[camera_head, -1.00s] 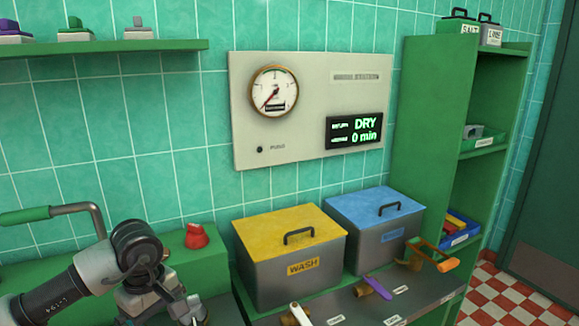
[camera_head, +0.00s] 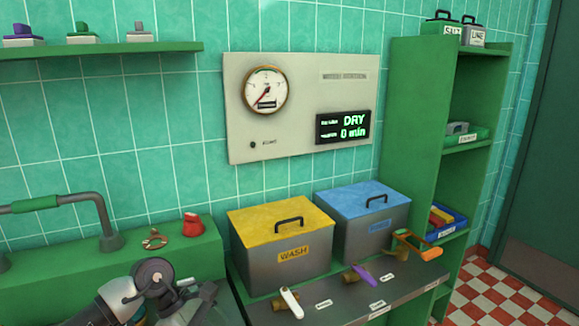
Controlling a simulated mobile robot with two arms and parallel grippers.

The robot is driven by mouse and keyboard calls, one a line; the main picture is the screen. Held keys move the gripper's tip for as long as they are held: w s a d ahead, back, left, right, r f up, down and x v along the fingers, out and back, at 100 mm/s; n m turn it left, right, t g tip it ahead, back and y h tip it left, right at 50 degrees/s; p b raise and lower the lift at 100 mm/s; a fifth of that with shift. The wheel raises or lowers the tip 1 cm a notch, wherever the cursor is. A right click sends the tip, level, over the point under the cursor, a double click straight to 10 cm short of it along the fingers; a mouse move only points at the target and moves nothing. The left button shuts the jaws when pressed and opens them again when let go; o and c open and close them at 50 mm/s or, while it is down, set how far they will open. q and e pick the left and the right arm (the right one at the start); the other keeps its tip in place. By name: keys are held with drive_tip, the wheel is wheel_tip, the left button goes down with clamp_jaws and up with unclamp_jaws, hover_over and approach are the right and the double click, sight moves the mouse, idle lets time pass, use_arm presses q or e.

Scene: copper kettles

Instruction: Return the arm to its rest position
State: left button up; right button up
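My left arm comes in at the bottom left, and its wrist shows low in the picture. The fingertips of my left gripper are not clearly visible, so whether it is open or shut cannot be told. My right arm and gripper are out of the frame. Near my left arm, a red knob (camera_head: 192,224) and a small brass fitting (camera_head: 154,240) sit on the green bench top. A grey pipe handle with a green grip (camera_head: 34,204) stands at the left.
A yellow-lidded WASH box (camera_head: 282,258) and a blue-lidded box (camera_head: 362,227) stand on the counter behind white, purple and orange levers (camera_head: 290,302). A green shelf (camera_head: 415,140) stands right. The wall panel (camera_head: 300,100) reads DRY, 0 min. Checkered floor (camera_head: 505,300) is clear.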

use_arm(q)
drive_tip(key=w+d+f+n+t+h, duration=0.25)
drive_tip(key=f+n+h, duration=0.2)
drive_tip(key=n, duration=0.25)
drive_tip(key=w+d+f+n+t+h, duration=0.1)
drive_tip(key=d+f+n+t+h, duration=0.3)
drive_tip(key=n, duration=0.4)
drive_tip(key=s+a+f+n+t+y, duration=0.3)
drive_tip(key=a+f+n+t+y, duration=0.15)
drive_tip(key=f+n, duration=0.7)
drive_tip(key=s+a+f+n+t+y, duration=0.25)
drive_tip(key=a+f+n+y, duration=0.2)
drive_tip(key=f+n, duration=0.65)
drive_tip(key=s+a+f+n+g+y, duration=0.25)
drive_tip(key=s+f+n, duration=0.25)
drive_tip(key=s+f, duration=0.45)
drive_tip(key=s+a+f+n+g+y, duration=0.25)
drive_tip(key=s+f+n, duration=0.25)
drive_tip(key=s+f, duration=0.4)
drive_tip(key=s+f+n+g, duration=0.2)
drive_tip(key=s+n+g, duration=0.1)
drive_tip(key=s, duration=0.8)
drive_tip(key=s+f+n+g+y, duration=0.1)
drive_tip(key=s+f+n+g, duration=0.1)
drive_tip(key=s, duration=1)
drive_tip(key=shift+f+n+g, duration=0.3)
drive_tip(key=shift+n+g, duration=0.15)
drive_tip(key=shift+n, duration=0.1)
